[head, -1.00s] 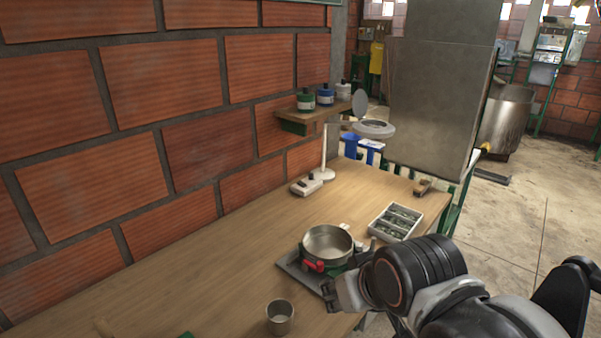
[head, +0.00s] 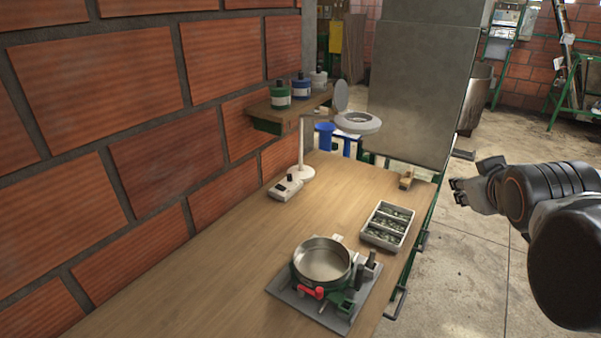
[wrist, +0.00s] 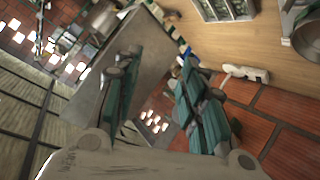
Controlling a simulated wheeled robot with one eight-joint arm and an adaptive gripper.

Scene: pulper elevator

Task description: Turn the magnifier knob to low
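The magnifier (head: 358,122) is a white ring lens on an arm and a white stand (head: 302,160) at the back of the wooden table, near the brick wall. A small white control box (head: 283,191) lies at the foot of the stand, with a dark knob (head: 290,178) on top. The knob's setting is too small to read. A white piece that looks like this box shows in the wrist view (wrist: 246,73). My gripper (head: 457,190) is open and empty, right of the table and well apart from the box. Its fingers stand apart in the wrist view (wrist: 160,62).
A metal pot (head: 322,262) sits on a grey base at the table's front. A grey tray (head: 388,225) of small parts and a wooden block (head: 406,179) are along the right edge. A shelf (head: 275,115) with bottles hangs above the box. The table's middle is clear.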

